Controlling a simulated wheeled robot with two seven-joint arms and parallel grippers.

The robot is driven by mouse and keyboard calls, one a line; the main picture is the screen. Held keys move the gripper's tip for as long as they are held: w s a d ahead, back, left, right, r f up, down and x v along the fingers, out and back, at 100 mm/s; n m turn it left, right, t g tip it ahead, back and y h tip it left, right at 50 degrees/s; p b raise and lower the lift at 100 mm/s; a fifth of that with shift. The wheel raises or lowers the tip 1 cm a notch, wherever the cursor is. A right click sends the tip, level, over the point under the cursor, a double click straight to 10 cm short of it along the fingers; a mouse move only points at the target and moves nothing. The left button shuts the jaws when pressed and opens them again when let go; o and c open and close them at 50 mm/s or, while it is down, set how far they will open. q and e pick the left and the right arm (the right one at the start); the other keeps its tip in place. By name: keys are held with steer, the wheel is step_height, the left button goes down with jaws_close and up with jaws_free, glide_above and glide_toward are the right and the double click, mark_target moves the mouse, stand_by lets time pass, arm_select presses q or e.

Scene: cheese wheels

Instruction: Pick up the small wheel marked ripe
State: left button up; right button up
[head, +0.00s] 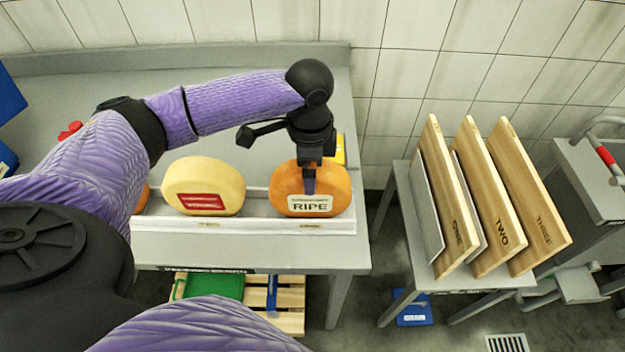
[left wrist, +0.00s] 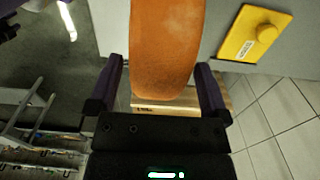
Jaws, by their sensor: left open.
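The small orange wheel marked RIPE (head: 310,205) stands upright at the right end of a white rack (head: 270,226) on the table. My left gripper (head: 309,180) is at this wheel, its fingers pointing down over it. In the left wrist view the orange wheel (left wrist: 167,50) lies between the two open fingers (left wrist: 160,85), with a gap visible on each side. The far finger is hidden behind the wheel in the head view. My right gripper is not in view.
A yellow wheel with a red label (head: 203,186) stands to the left, with another orange wheel partly hidden by my arm. A yellow block (left wrist: 252,35) lies behind the ripe wheel. Boards marked ONE, TWO and THREE (head: 520,195) stand on a separate table at right.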

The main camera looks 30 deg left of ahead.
arm_select(q)
step_height(320, 180, down, 3)
steer(key=shift+f, duration=0.15)
jaws_close()
stand_by(0.4)
